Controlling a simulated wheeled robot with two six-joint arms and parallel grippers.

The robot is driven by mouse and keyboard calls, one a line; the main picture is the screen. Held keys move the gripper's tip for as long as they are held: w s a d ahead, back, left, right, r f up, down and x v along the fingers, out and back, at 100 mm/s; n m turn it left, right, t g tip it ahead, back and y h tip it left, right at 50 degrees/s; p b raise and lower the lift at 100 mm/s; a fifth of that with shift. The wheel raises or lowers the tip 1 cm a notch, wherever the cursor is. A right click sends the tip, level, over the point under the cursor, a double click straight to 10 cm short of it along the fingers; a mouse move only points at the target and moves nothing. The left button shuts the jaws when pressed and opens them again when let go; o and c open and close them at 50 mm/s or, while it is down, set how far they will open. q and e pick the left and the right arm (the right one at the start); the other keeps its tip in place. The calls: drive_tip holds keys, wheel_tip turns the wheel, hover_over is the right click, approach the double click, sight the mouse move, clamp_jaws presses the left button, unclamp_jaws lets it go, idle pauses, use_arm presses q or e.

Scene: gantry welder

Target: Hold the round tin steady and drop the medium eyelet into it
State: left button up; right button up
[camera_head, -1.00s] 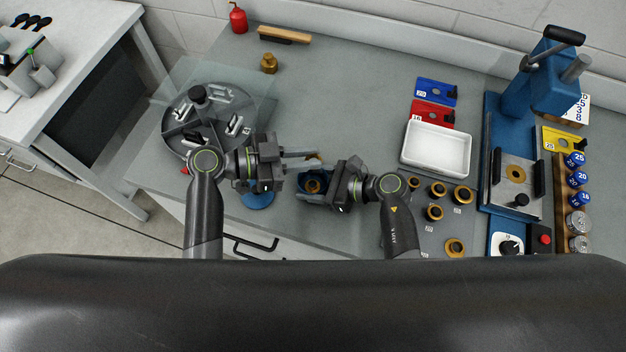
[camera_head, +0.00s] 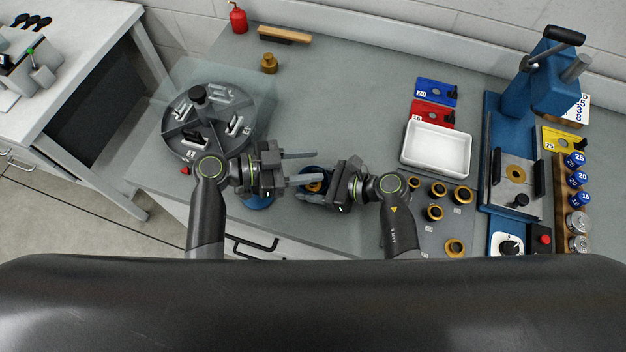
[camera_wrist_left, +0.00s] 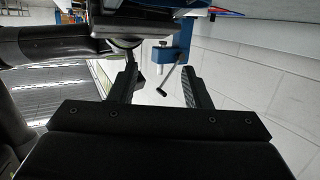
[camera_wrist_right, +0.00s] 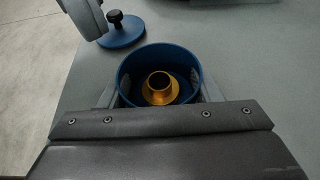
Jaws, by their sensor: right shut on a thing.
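The round tin (camera_wrist_right: 124,72) is blue and open-topped, and my right gripper (camera_head: 315,188) is shut on it from both sides. A brass eyelet (camera_wrist_right: 160,92) with a flange and a raised collar sits inside it, tube upward. The tin also shows in the head view (camera_head: 307,170), partly covered by my grippers. My left gripper (camera_head: 318,167) is open and empty, its two fingers well apart, with the lower finger over the tin. Whether another piece lies under the eyelet is hidden.
A blue lid with a black knob (camera_wrist_right: 121,29) lies left of the tin. A divided round tray (camera_head: 180,143) stands further left. Several brass eyelets (camera_head: 438,188) stand on a grey mat to the right, near a white tray (camera_head: 436,170) and a blue press (camera_head: 545,85). The middle bench is clear.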

use_arm(q)
drive_tip(key=v, duration=1.2)
use_arm(e)
drive_tip(key=o, duration=1.1)
drive_tip(key=shift+c, duration=0.2)
drive_tip(key=v, duration=1.2)
drive_tip(key=shift+d, duration=0.1)
drive_tip(key=shift+f, duration=0.1)
